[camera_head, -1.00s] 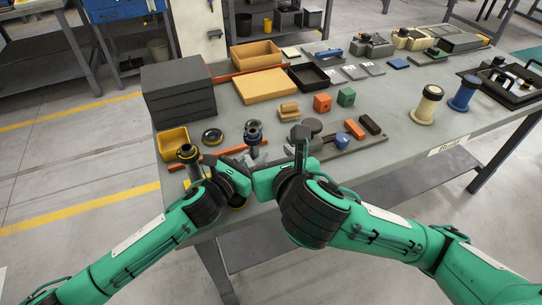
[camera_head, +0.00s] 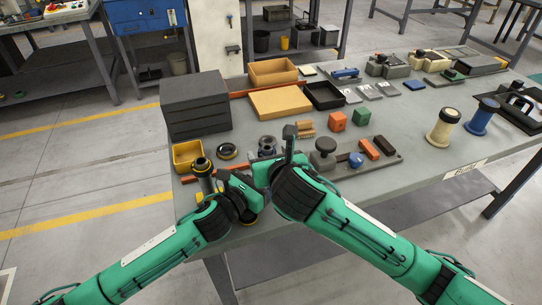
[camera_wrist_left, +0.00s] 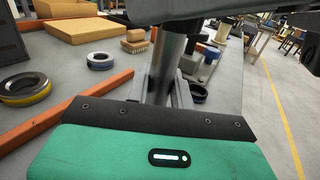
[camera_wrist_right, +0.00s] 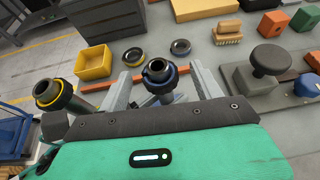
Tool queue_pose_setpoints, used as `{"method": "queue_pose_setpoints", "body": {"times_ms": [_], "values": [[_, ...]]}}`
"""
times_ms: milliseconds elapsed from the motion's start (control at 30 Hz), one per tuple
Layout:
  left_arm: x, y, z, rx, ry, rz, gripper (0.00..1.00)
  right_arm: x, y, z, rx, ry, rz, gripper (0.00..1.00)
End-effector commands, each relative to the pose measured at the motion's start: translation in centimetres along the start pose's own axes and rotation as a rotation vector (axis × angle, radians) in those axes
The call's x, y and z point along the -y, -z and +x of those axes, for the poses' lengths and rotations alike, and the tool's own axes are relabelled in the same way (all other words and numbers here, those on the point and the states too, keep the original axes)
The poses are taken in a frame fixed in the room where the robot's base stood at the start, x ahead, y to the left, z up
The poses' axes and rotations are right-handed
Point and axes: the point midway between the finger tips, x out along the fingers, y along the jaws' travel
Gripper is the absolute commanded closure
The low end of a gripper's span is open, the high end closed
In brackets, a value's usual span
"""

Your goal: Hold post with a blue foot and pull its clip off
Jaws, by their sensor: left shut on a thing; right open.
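A grey post (camera_wrist_left: 167,65) stands between the fingers of my left gripper (camera_wrist_left: 162,90), which is shut on it. The post's top with a dark, blue-ringed collar (camera_wrist_right: 160,72) shows in the right wrist view; the collar also shows in the head view (camera_head: 267,144). Its foot is hidden. My right gripper (camera_wrist_right: 163,80) is open, with fingers on either side of the collared top as seen from its wrist; contact cannot be told. A second post, with a yellow-ringed collar (camera_wrist_right: 50,93), stands to the left, close to my left wrist.
A yellow bin (camera_head: 187,154) and a dark ring (camera_head: 228,152) lie behind the posts. An orange strip (camera_wrist_right: 110,80) runs on the table behind them. A fixture plate with a round dark knob (camera_head: 325,146) is to the right. Grey drawers (camera_head: 195,104) stand at the back left.

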Motion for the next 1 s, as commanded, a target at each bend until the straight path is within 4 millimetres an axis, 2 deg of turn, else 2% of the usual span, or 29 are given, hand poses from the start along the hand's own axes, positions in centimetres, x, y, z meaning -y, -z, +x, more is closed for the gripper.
{"method": "queue_pose_setpoints", "body": {"times_ms": [67,300,367,1000], "values": [[0.00,-0.08,0.01,0.001,0.000,0.000,1.00,0.00,0.00,-0.02,0.000,0.000,0.000,0.33],[0.00,-0.08,0.01,0.001,0.000,0.000,1.00,0.01,-0.01,-0.03,0.000,0.000,0.000,0.79],[-0.01,-0.08,0.01,0.001,0.000,0.000,1.00,0.01,-0.01,-0.03,0.000,0.000,0.000,0.88],[-0.01,-0.08,0.01,0.001,0.000,0.000,1.00,0.00,-0.32,-0.15,0.001,0.000,0.000,0.88]]}}
